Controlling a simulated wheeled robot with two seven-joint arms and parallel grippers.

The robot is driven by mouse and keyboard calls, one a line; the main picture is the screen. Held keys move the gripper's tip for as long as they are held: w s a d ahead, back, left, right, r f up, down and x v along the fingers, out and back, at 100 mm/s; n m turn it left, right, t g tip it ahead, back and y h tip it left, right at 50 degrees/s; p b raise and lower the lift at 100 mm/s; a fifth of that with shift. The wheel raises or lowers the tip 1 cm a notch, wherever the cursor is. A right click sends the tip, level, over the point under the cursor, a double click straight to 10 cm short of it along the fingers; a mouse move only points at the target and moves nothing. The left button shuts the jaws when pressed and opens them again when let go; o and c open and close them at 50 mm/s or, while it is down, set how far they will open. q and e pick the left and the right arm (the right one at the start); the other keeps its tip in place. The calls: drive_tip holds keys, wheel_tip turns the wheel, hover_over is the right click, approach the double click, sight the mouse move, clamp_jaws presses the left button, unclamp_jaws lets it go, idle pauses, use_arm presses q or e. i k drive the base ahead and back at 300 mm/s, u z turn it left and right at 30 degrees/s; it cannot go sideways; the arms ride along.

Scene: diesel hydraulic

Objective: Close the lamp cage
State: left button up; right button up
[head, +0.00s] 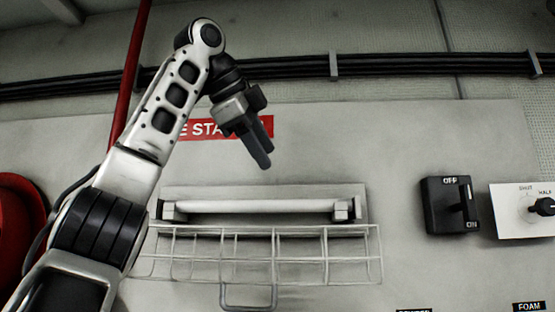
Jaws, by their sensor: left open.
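The lamp cage (300,256) is a pale wire grid in the lower middle of the head view. It hangs open below the lamp, with a wire loop handle (248,305) at its lower edge. The white tube lamp (255,209) sits uncovered in its holders on a grey base plate (265,191). My left gripper (264,152) is above the lamp, in front of the red sign. It is open, empty, points downward and is apart from the cage. My right gripper is not in view.
A black OFF/ON switch (440,205) and a white panel with a black knob (543,207) are on the right. A red sign (200,129) is partly hidden by my arm. A red pipe (128,80) and black cables (400,66) run behind. Bare panel lies right of the lamp.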

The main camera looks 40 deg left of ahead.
sight(220, 259)
drive_tip(key=k, duration=1.5)
